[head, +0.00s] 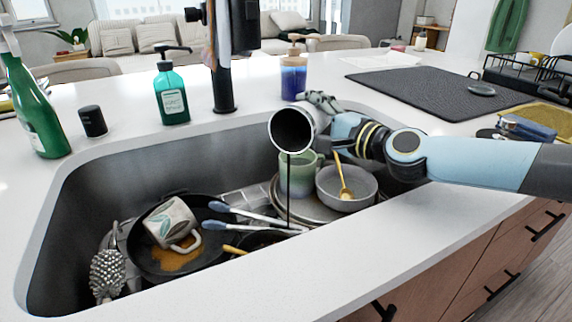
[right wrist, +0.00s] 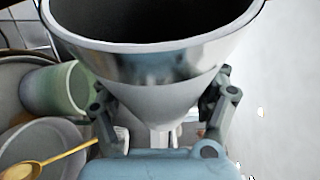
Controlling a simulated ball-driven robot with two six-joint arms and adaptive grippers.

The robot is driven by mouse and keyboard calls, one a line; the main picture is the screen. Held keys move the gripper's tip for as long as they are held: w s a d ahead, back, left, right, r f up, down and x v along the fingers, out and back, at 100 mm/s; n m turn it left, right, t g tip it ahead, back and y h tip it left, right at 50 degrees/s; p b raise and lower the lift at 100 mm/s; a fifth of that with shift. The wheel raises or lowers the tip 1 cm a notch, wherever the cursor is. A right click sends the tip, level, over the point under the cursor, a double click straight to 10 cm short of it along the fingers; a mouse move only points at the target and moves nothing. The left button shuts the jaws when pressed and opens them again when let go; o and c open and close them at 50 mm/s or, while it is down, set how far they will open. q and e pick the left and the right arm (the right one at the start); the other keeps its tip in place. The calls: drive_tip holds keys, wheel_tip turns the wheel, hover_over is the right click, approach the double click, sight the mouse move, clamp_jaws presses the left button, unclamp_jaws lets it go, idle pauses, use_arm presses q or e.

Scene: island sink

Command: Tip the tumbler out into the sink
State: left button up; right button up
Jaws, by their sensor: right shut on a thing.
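The metal tumbler (head: 310,117) is tipped over the sink (head: 120,165), its dark open mouth facing the head camera and tilted down. A thin dark stream (head: 289,190) runs from its lower rim straight down among the dishes. My right gripper (head: 324,122) is shut around the tumbler's side. In the right wrist view the silver tumbler (right wrist: 165,75) sits between both fingers of my right gripper (right wrist: 163,105); its inside is dark and its contents cannot be made out. My left gripper is not in view.
The sink holds a pan (head: 145,262) with a patterned mug (head: 172,222), tongs (head: 250,216), a green cup (head: 298,176) and a grey bowl (head: 346,188) with a golden spoon. The faucet (head: 222,80), a soap bottle (head: 171,92) and a blue dispenser (head: 293,78) stand behind.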

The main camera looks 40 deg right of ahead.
sight(309, 128)
drive_tip(key=shift+s+a+r+n+t, duration=0.1)
drive_tip(key=shift+a+r+n+t, duration=0.2)
drive_tip(key=shift+r+n, duration=0.4)
idle(0.9)
